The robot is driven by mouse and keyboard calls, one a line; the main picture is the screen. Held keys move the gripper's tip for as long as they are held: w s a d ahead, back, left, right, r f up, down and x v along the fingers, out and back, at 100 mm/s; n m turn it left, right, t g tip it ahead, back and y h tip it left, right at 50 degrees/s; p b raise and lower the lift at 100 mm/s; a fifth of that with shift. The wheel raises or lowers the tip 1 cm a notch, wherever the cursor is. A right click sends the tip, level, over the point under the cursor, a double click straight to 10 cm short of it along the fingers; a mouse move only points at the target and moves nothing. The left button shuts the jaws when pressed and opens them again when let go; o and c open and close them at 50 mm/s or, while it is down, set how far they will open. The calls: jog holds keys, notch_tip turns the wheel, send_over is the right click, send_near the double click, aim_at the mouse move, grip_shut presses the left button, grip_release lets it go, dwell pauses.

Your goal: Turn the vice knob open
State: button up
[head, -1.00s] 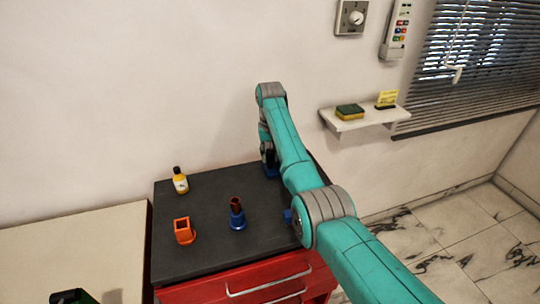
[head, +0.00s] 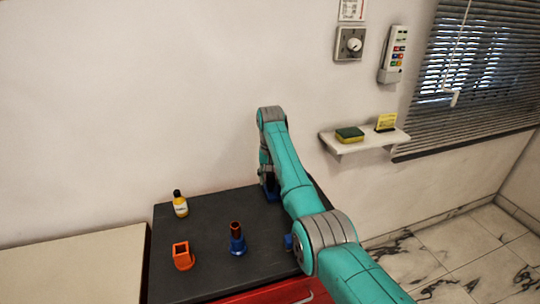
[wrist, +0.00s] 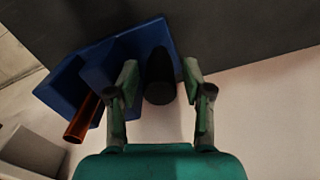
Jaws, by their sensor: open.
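The blue vice (wrist: 98,68) fills the upper left of the wrist view, with its dark knob (wrist: 159,82) sticking out towards the camera. My gripper (wrist: 160,70) is open, with one finger on each side of the knob and a gap showing to the right finger. Whether the left finger touches the knob I cannot tell. An amber tube (wrist: 84,118) sticks out left of the left finger. In the head view only a blue part of the vice (head: 271,194) shows at the back right of the bench, beside my arm. My arm hides the knob there.
The dark bench top (head: 205,225) carries a yellow bottle (head: 180,205), an orange square holder (head: 182,257) and a blue stand (head: 238,246) with a brown tube. A wall shelf (head: 365,140) with a sponge (head: 349,135) is right of my arm. Red drawers (head: 290,292) are below.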

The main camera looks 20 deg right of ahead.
jog(key=m, duration=0.3)
jog(key=shift+f+m, duration=0.1)
jog(key=shift+m, duration=0.3)
jog(key=m, duration=0.3)
jog(key=shift+m, duration=0.3)
notch_tip(320, 180, up, 11)
jog(key=shift+f, duration=0.2)
jog(key=shift+a+r, duration=0.1)
jog(key=shift+r, duration=0.15)
jog(key=m, duration=0.4)
jog(key=shift+r+m, duration=0.3)
jog(key=shift+r, duration=0.1)
